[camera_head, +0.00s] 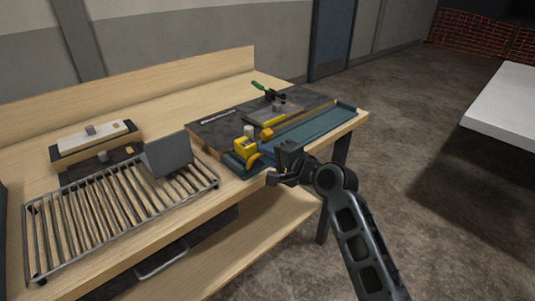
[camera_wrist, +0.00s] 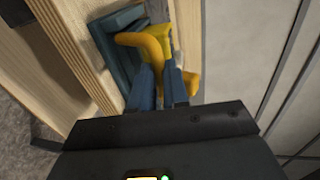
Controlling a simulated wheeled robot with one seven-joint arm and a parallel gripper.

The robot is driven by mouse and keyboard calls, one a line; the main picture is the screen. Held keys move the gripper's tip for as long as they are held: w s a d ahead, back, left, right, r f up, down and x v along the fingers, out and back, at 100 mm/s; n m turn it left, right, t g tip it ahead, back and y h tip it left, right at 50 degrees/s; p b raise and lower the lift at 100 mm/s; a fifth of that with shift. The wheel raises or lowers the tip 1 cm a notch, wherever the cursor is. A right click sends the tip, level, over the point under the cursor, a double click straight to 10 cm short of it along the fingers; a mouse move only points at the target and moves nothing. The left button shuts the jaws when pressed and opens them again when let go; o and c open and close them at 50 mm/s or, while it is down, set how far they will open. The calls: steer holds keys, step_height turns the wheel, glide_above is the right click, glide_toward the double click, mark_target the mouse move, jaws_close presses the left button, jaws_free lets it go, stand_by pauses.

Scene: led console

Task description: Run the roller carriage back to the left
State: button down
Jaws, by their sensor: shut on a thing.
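The roller carriage (camera_head: 245,148) is a yellow block at the left end of a teal track (camera_head: 310,131) on the bench. A curved orange-yellow handle (camera_head: 254,160) sticks out from its front. My gripper (camera_head: 270,172) is at the bench's front edge, beside the carriage. The exact contact is partly hidden by the fingers.
A dark board (camera_head: 215,128) with a green-handled clamp (camera_head: 262,88) lies behind the track. Open floor lies right of the wooden bench, before a white table (camera_head: 505,110).

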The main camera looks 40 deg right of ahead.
steer(key=c, duration=1.4)
jaws_free()
steer(key=shift+a+f, duration=0.1)
steer(key=shift+a, duration=0.3)
steer(key=shift+c, duration=0.2)
steer(key=o, duration=0.3)
steer(key=shift+d, duration=0.1)
steer(key=shift+b+v, duration=0.5)
steer(key=shift+v, duration=3.45)
